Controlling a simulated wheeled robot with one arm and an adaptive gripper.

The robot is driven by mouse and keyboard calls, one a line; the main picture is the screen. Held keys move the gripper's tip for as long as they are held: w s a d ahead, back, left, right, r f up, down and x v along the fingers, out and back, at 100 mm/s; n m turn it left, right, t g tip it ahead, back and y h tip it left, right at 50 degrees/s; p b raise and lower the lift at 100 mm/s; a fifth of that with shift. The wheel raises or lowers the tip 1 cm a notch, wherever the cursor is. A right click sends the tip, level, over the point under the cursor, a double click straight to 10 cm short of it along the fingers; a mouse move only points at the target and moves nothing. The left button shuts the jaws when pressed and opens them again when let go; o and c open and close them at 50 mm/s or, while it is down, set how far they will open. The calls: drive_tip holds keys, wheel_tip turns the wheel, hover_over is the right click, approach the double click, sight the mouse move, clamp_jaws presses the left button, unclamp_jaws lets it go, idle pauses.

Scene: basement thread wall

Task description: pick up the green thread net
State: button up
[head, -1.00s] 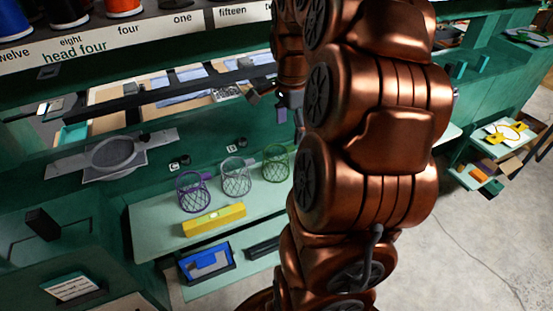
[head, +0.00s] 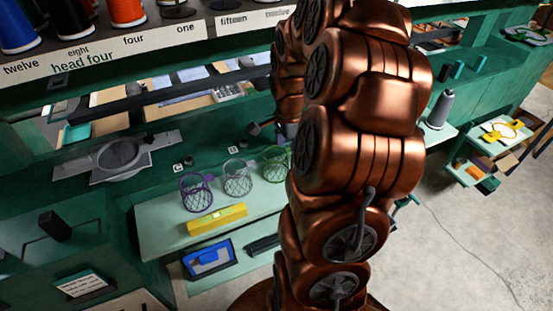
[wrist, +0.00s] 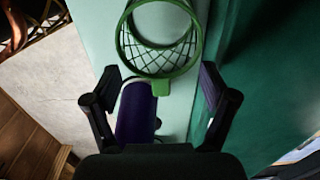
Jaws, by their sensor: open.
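The ring's tab shows between the two dark fingertips in the picture. The jaws are open and hold nothing; I cannot tell whether they touch the net. In the head view my gripper (head: 256,128) is small and partly hidden by my arm, above and slightly left of the green net.
A yellow box (head: 216,219) lies on the shelf below. A purple object (wrist: 136,112) shows beyond the jaws. The green wall (wrist: 245,100) is close on the right.

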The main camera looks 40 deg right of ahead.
drive_tip(key=shift+c, duration=0.3)
drive_tip(key=c, duration=0.7)
